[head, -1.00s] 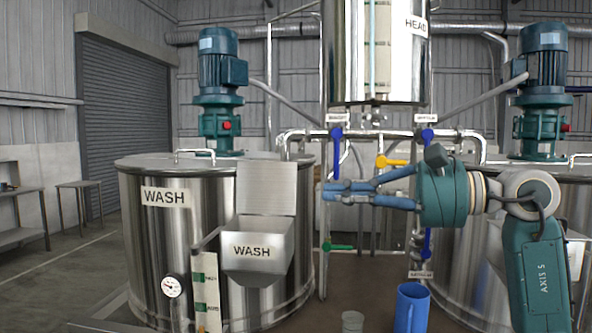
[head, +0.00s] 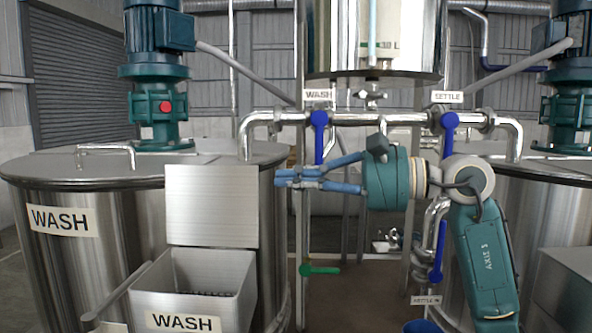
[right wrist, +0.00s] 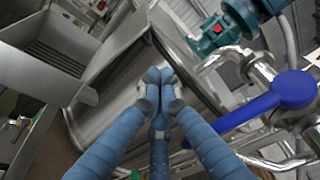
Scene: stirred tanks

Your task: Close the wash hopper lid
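The wash hopper (head: 190,290) is a steel box with a WASH label on the front of the wash tank (head: 110,215). Its lid (head: 211,205) is a flat steel plate standing upright at the hopper's back edge, so the hopper is open. My right gripper (head: 280,178) has blue fingers and is just right of the lid, with a small gap in the picture. Its fingertips (right wrist: 160,85) meet in the right wrist view with nothing between them. The hopper (right wrist: 40,90) shows at the upper left there. My left gripper is not in view.
Pipes with blue valve handles (head: 319,135) run behind my right arm, and a green handle (head: 320,270) sits lower. A slanted bar (head: 118,290) lies left of the hopper. A teal motor (head: 160,70) stands on the tank. The settle tank is at the right.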

